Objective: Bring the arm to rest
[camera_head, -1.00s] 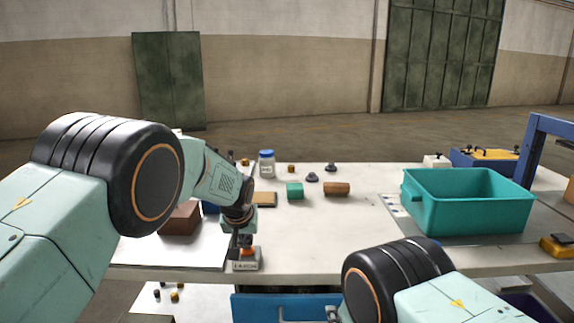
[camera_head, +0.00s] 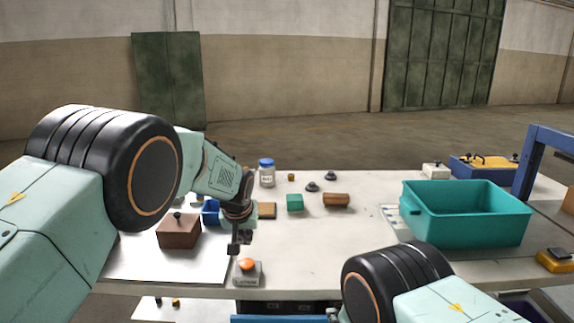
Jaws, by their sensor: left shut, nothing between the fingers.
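My left arm reaches in from the left over the white table (camera_head: 330,250). Its gripper (camera_head: 234,250) points down, shut and empty, beside and just above a small grey box with an orange button (camera_head: 247,267) near the table's front edge. The gripper looks apart from the button. My right arm (camera_head: 395,275) shows only as a dark joint and pale link at the bottom; its gripper is not in view.
A brown box (camera_head: 179,231) stands left of my left gripper. A green block (camera_head: 295,202), brown cylinder (camera_head: 336,200) and blue-lidded jar (camera_head: 266,172) stand behind. A teal bin (camera_head: 467,232) is at right. A blue panel (camera_head: 275,319) shows below the table edge.

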